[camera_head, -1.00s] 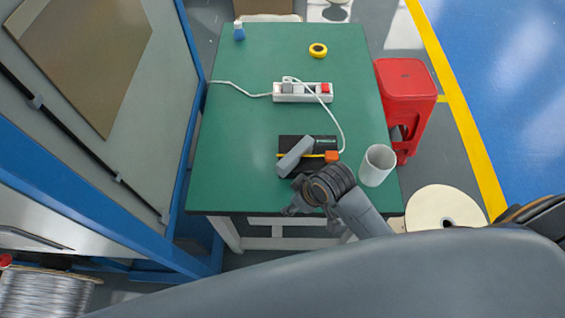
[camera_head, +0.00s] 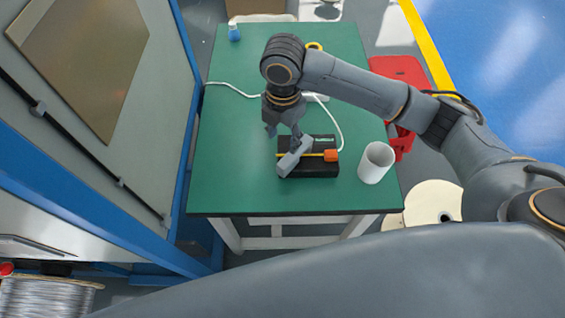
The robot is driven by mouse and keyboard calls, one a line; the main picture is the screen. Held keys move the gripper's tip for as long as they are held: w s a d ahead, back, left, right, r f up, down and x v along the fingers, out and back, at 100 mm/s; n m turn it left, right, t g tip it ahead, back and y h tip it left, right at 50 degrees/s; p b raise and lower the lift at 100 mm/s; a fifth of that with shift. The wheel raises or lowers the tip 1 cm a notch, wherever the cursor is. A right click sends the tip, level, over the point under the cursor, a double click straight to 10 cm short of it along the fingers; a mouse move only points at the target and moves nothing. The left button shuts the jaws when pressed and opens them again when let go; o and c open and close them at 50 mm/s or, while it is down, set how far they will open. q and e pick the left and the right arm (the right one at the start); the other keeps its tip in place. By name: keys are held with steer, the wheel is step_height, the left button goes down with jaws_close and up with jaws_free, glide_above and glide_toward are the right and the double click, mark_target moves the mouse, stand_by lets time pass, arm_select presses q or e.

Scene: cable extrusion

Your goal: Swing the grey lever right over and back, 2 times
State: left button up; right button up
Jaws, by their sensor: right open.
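The grey lever (camera_head: 294,157) sits on top of a black box (camera_head: 318,171) with a yellow line and an orange block (camera_head: 331,155). The box lies on the green table (camera_head: 235,180). The lever slants from lower left to upper right across the box's left part. My right gripper (camera_head: 284,131) points down just behind the lever's upper end, with its fingers apart. One fingertip is close to the lever; I cannot tell if they touch. My right arm hides most of the power strip. My left gripper is not in the picture.
A white cup (camera_head: 375,163) stands right of the box. A white cable (camera_head: 233,88) runs over the table. A blue-capped bottle (camera_head: 234,33) stands at the back left, and yellow tape (camera_head: 315,46) is partly hidden. A red stool (camera_head: 411,75) is beside the table. The table's left side is clear.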

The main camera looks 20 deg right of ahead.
mark_target(283, 164)
step_height(283, 164, down, 13)
steer(key=shift+f+p, duration=0.2)
steer(key=shift+p, duration=0.7)
jaws_close()
